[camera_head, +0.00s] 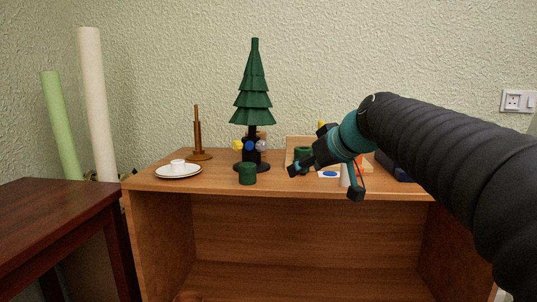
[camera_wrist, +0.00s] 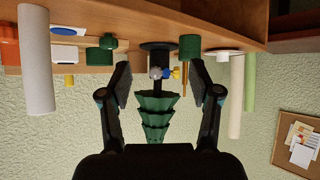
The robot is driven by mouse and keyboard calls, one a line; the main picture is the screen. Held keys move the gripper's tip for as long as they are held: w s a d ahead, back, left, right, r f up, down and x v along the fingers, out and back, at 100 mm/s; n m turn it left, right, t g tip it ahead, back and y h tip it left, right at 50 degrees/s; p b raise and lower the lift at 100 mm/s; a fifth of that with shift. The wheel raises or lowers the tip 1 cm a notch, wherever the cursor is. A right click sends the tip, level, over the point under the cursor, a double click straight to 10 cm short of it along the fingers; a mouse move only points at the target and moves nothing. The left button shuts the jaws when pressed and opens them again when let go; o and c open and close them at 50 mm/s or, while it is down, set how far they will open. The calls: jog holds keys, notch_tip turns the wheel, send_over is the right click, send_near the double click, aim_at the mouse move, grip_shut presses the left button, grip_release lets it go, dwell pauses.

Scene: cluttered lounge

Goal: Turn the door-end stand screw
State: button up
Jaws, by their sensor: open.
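A dark green model tree (camera_head: 253,90) stands upright on a black stand (camera_head: 251,166) on the wooden cabinet top. I cannot tell which is the door-end one. My gripper (camera_head: 323,181) is open and empty, right of the tree and apart from it.
A green cylinder (camera_head: 247,174) stands in front of the stand. A white plate with a cup (camera_head: 178,170) and a wooden spindle (camera_head: 197,140) are left. Another green container (camera_head: 303,155) and a white cylinder (camera_head: 346,174) stand near my gripper. A dark table (camera_head: 60,215) is left.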

aim_at(263, 145)
jog(key=w+a+r+n+t+y+b, duration=0.1)
jog(key=w+a+r+n+t+y, duration=0.25)
jog(key=w, duration=0.65)
jog(key=shift+m+g+h, duration=0.25)
jog(key=shift+g+h, duration=0.3)
jog(key=shift+g, duration=0.4)
jog(key=x, duration=0.4)
jog(key=p+x, duration=0.1)
jog(key=x, duration=0.4)
jog(key=r+x, duration=0.1)
jog(key=x, duration=0.3)
jog(key=shift+w+a, duration=0.3)
jog(key=shift+a, duration=0.15)
jog(key=c, duration=1.2)
